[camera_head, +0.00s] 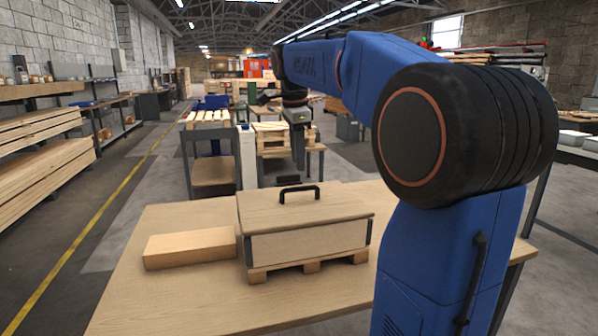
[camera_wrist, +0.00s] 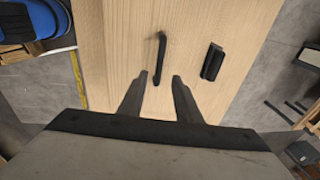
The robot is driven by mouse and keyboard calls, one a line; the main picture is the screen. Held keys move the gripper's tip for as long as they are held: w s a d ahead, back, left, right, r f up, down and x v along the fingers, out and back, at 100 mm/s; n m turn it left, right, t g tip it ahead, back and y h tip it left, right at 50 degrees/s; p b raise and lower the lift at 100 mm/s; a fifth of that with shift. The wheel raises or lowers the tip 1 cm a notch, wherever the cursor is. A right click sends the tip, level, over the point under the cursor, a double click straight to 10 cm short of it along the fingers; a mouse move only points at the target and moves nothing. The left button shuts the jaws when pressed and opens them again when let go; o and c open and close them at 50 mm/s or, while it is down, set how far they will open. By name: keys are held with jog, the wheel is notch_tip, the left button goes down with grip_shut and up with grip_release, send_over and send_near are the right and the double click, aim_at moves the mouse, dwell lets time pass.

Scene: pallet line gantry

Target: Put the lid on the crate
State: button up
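The wooden lid (camera_head: 270,205) lies on top of the wooden crate (camera_head: 310,243) in the head view, its edges close to the crate's walls. Its black handle (camera_head: 300,191) stands up from the top. The crate stands on a small pallet (camera_head: 308,266) on the table. In the wrist view, my gripper (camera_wrist: 157,77) is open and empty, its two fingers apart over a pale wooden surface (camera_wrist: 130,40). A black handle (camera_wrist: 161,55) shows just beyond and between the fingertips. I cannot tell whether the lid is fully seated.
A wooden block (camera_head: 190,247) lies on the table (camera_head: 170,295) left of the crate. A second black fitting (camera_wrist: 212,62) shows right of the handle in the wrist view. The front left of the table is clear. Shelves and plank stacks (camera_head: 40,150) stand further left.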

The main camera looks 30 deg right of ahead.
jog(key=shift+a+r, duration=0.1)
jog(key=shift+r, duration=0.75)
jog(key=shift+s, duration=0.15)
jog(key=s+a+f+n+t, duration=0.1)
jog(key=s+a+f+n, duration=0.3)
jog(key=s+f+n, duration=0.3)
jog(key=s+a+f+n+t+y, duration=0.1)
jog(key=s+a+f+n, duration=0.4)
jog(key=s+f, duration=0.5)
jog(key=s+a+f+n+t, duration=0.1)
jog(key=s+a+f+n, duration=0.4)
jog(key=s+f+n, duration=0.4)
jog(key=s, duration=0.2)
jog(key=shift+s+t+y, duration=0.3)
jog(key=shift+s, duration=0.1)
jog(key=shift+a+r, duration=0.1)
